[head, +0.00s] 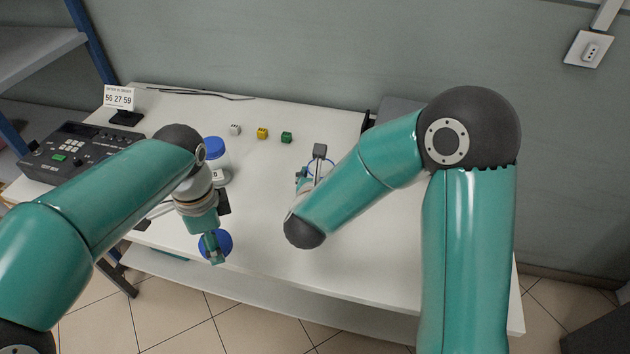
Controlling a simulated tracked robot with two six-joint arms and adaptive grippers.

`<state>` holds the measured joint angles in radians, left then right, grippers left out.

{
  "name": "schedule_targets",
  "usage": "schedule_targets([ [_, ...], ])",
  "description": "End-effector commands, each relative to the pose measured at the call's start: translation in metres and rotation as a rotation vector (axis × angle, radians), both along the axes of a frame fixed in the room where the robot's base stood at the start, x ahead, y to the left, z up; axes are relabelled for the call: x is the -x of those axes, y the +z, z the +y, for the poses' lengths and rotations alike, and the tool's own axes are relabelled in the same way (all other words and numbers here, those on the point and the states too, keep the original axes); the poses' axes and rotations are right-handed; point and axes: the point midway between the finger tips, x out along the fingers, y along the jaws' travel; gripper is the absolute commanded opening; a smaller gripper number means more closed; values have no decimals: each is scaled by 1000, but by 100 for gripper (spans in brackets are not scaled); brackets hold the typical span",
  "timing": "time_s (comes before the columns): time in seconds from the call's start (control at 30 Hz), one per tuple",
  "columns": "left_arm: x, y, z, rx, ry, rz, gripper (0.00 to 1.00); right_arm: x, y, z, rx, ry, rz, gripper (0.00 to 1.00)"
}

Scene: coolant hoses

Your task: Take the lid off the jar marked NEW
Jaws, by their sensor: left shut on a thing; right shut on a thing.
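My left gripper (214,255) is at the table's front edge, its fingers against a round blue lid (222,239). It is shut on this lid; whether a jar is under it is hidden. A white jar with a blue lid (213,147) stands farther back, beside my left wrist. My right gripper (316,168) is mostly hidden behind my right forearm, near mid-table. No NEW marking can be read on any jar.
Three small cubes, white (235,129), yellow (262,133) and green (286,137), lie along the back of the table (370,265). A dark control box (75,153) and a number sign (120,97) stand at the left. The table's right front is clear.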

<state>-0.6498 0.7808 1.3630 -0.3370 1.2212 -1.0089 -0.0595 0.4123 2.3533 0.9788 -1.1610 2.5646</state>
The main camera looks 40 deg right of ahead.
Motion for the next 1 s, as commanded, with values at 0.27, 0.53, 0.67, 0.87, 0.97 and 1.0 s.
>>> schedule_targets([
  [0.27, 0, 0, 0, 0, 0, 0, 21, 0, -5, 0, 0, 0, -4, 0],
  [0.53, 0, -4, 0, 0, 1, 0, 21, 0, -7, 0, 0, 0, -2, 81],
  [0.67, 0, -4, 0, 0, 1, 0, 21, 0, -7, 0, 0, 0, -2, 94],
  [0.87, 0, -4, 0, 0, 1, 0, 21, 0, -7, 0, 0, 0, -2, 94],
  [0.97, 0, -3, 0, 0, 1, 0, 21, 0, -6, 0, 0, 0, -2, 94],
  [1.0, 0, -1, 0, 0, 1, 0, 21, 0, -5, 0, 0, 1, -1, 94],
])
